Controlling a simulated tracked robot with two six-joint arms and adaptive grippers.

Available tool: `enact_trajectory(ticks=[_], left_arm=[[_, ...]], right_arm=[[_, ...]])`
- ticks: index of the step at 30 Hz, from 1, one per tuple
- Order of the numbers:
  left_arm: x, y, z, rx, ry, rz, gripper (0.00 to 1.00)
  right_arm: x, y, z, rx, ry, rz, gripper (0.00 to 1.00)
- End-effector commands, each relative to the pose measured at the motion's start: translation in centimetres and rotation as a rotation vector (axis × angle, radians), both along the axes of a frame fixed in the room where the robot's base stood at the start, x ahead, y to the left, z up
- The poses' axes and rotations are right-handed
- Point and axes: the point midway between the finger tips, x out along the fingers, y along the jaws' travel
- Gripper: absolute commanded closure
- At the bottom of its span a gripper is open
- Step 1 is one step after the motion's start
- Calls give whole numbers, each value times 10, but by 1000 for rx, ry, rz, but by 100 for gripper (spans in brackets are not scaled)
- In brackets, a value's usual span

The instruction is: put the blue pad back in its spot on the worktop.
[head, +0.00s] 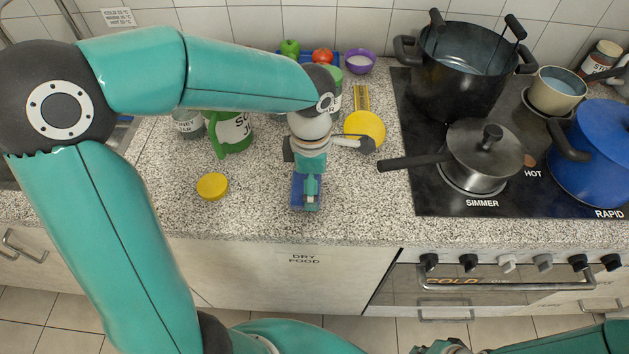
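The blue pad (297,191) is at the middle front of the speckled worktop (260,222), partly hidden by my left gripper. My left gripper (311,190) points down at the pad, with a teal finger in front of its blue surface. The fingers are seen nearly edge-on, so I cannot tell whether they are closed on the pad, or whether the pad touches the worktop. My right gripper is not clearly in view; only parts of my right arm show at the bottom right edge.
A yellow lid (212,186) lies left of the pad, and a yellow round item (364,129) lies behind it to the right. A green-handled jug (232,132) stands behind left. A lidded pan (483,157) on the hob points its handle (410,161) over the worktop.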

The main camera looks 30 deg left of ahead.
Motion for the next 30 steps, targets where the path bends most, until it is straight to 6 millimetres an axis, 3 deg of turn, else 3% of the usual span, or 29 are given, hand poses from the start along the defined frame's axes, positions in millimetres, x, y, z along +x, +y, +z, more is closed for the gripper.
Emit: enact_trajectory(ticks=[5, 6, 8, 22, 30], left_arm=[[0, 0, -3, 0, 0, 0, 45], [0, 0, -2, 0, 0, 0, 8], [0, 0, -1, 0, 0, 0, 0], [1, 0, 5, 0, -2, -1, 0], [2, 0, 51, 0, -7, -1, 0]], right_arm=[[0, 0, -4, 0, 0, 0, 100], [0, 0, -2, 0, 0, 0, 100], [0, 0, -2, 0, 0, 0, 100], [0, 0, 1, 0, 0, 0, 100], [0, 0, 3, 0, 0, 0, 100]])
